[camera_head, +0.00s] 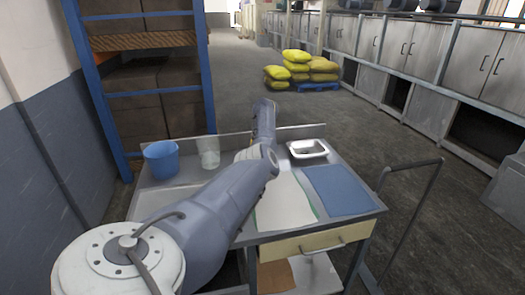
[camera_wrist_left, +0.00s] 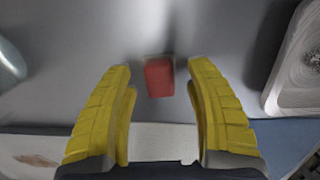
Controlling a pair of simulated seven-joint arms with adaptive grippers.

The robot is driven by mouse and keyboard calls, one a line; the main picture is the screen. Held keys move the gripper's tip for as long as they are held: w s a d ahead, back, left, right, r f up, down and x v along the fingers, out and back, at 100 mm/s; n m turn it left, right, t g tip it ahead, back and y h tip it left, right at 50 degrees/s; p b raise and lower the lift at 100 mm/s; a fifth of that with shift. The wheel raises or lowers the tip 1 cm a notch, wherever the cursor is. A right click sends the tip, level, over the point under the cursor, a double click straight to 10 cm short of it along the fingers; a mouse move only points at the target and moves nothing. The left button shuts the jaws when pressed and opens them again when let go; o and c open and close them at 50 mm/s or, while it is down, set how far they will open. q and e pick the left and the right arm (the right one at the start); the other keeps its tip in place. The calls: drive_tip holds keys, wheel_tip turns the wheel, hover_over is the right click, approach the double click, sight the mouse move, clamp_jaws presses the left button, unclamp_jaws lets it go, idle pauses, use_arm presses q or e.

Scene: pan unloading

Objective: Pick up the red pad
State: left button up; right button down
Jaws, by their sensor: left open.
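The red pad (camera_wrist_left: 159,78) is a small red block with a paler strip along its far edge, lying on the grey metal surface in the left wrist view. My left gripper (camera_wrist_left: 160,68) is open, with its yellow fingers apart on either side of the pad in that picture. Gaps show between the pad and both fingers, and I cannot tell the height left above it. In the head view my left arm (camera_head: 215,205) reaches over the table and hides the pad. My right gripper is not in view.
The metal table (camera_head: 352,163) holds a blue bucket (camera_head: 161,161), a clear container (camera_head: 208,152), a metal pan (camera_head: 308,150), a white sheet (camera_head: 284,203) and a blue mat (camera_head: 338,190). The pan's rim (camera_wrist_left: 287,62) is right of the pad in the wrist view.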

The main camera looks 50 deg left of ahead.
use_arm(q)
drive_tip(key=shift+f, duration=0.4)
clamp_jaws()
